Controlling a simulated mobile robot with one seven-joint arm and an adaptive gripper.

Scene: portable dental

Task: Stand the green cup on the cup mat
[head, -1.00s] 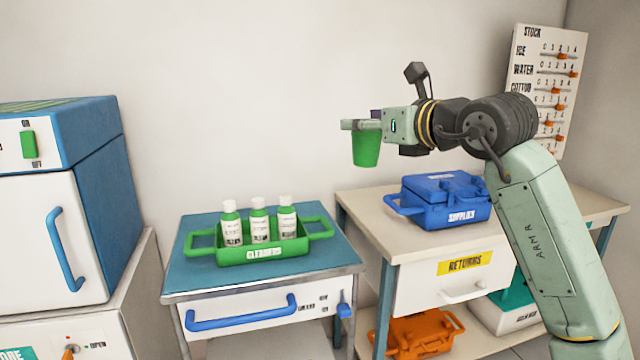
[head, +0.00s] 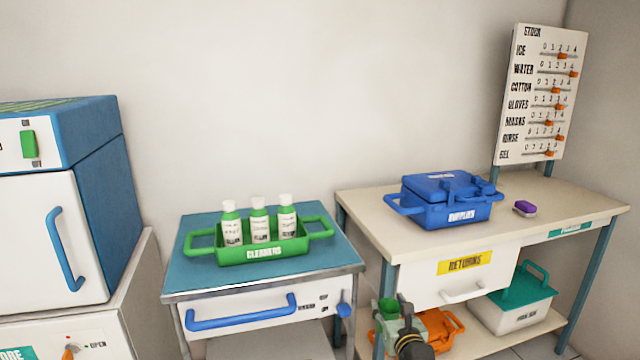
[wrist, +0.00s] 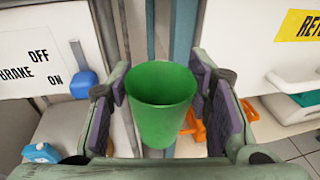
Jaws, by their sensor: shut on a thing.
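The green cup (wrist: 160,110) is upright between the purple pads of my gripper (wrist: 165,110) in the wrist view, its open rim facing the camera. In the head view the cup (head: 388,308) shows low, in front of the gap between the blue-topped cart and the cream table. My gripper (head: 395,318) is shut on it there, below the tabletops. I cannot make out a cup mat in either view.
A green tray (head: 262,254) of white-capped bottles stands on the blue-topped cart (head: 190,275). A blue supplies case (head: 450,215) and a purple-topped block (head: 525,208) are on the cream table (head: 590,210). An orange case (head: 440,325) and a teal-lidded box (head: 512,312) sit on its lower shelf.

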